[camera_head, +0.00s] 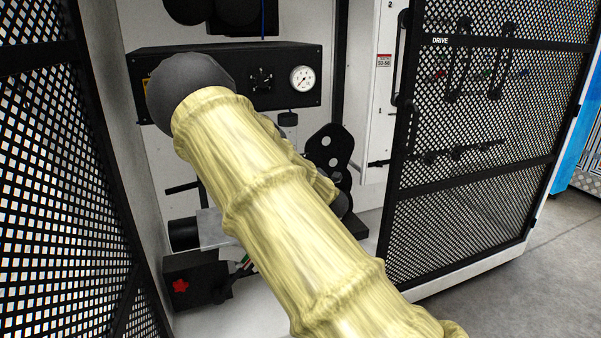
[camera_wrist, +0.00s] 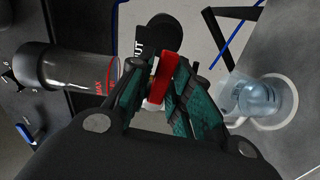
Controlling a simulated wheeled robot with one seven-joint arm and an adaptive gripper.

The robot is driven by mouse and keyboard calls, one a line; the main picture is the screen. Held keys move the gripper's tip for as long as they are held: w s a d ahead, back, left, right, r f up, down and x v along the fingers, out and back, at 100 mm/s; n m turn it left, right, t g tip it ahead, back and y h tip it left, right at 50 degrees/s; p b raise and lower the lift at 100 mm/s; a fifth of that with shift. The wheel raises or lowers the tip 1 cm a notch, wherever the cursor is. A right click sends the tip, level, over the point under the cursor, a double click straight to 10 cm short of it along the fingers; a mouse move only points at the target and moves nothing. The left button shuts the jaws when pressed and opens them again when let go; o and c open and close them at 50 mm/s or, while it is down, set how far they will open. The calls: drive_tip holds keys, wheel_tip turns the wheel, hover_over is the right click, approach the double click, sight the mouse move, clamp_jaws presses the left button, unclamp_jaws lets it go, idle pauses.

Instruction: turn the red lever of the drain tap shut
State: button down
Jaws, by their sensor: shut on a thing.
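In the wrist view the red lever (camera_wrist: 165,72) of the drain tap stands between the two teal-padded fingers of my gripper (camera_wrist: 160,80). The fingers are closed on it. A white part shows just below the red lever, between the fingers. Beside it is a black label with white letters ending in "UT" (camera_wrist: 138,47), partly hidden. A dark round part (camera_wrist: 164,33) lies beyond the lever. The rest of the tap is hidden by the fingers. In the head view my yellow-sleeved arm covers the tap and my gripper.
The wrist view shows a clear cylinder with red "MAX" marking (camera_wrist: 82,72) close on the left and a clear bluish vessel (camera_wrist: 265,97) on the right. The head view shows a gauge panel (camera_head: 228,80), a black box with red knob (camera_head: 197,280), and mesh doors (camera_head: 465,140) on both sides.

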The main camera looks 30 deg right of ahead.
drive_tip(key=shift+n, duration=0.6)
drive_tip(key=c, duration=1.4)
unclamp_jaws()
drive_tip(key=shift+r, duration=0.1)
drive_tip(key=shift+c, duration=0.2)
